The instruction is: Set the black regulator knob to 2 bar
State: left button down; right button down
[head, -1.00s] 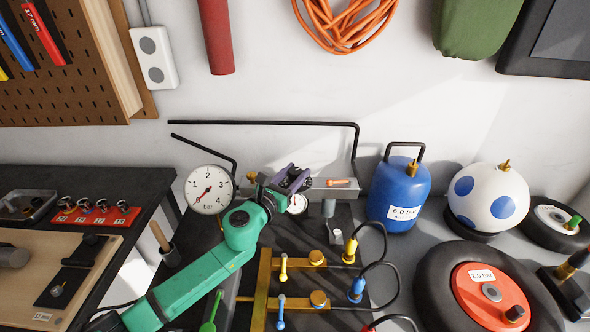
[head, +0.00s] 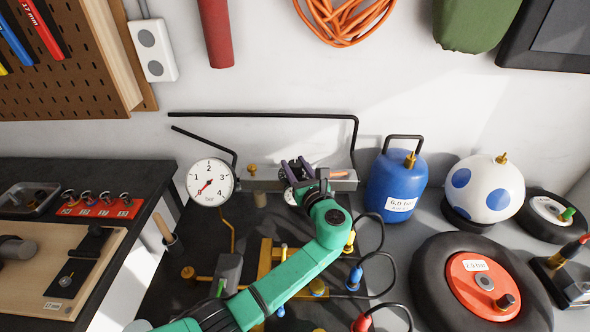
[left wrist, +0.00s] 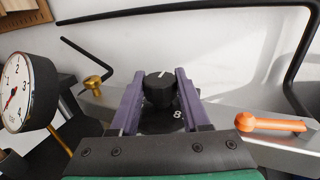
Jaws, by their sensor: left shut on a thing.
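The black regulator knob (left wrist: 160,92) stands between the two purple fingers of my left gripper (left wrist: 159,98) in the left wrist view. The fingers are shut on its sides. A white line on the knob's top points up and slightly right in that view, and a white 8 shows on the dial below it. In the head view my left gripper (head: 297,170) is at the grey manifold bar and hides the knob. The white bar gauge (head: 210,183) has a red needle pointing to the lower left, near the low end; it also shows in the left wrist view (left wrist: 17,91). My right gripper is out of view.
An orange lever (left wrist: 270,123) lies right of the knob, and a brass fitting (left wrist: 94,84) sits to its left. Black pipes run along the wall behind. A blue tank (head: 398,186), a spotted ball (head: 486,187) and a tire (head: 428,280) stand to the right.

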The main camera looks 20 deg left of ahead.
pick_arm(q)
jog(key=n+g+y+b, duration=0.2)
jog(key=b, duration=0.1)
jog(key=n+g+y+b, duration=0.2)
jog(key=g+b, duration=0.1)
jog(key=shift+f+y, duration=0.2)
jog(key=shift+y, duration=0.1)
jog(key=shift+r+n+g+y+b, duration=0.15)
jog(key=shift+n+g+y+b, duration=0.25)
jog(key=shift+n+g+b, duration=0.3)
jog(key=shift+c, duration=1.9)
grip_release()
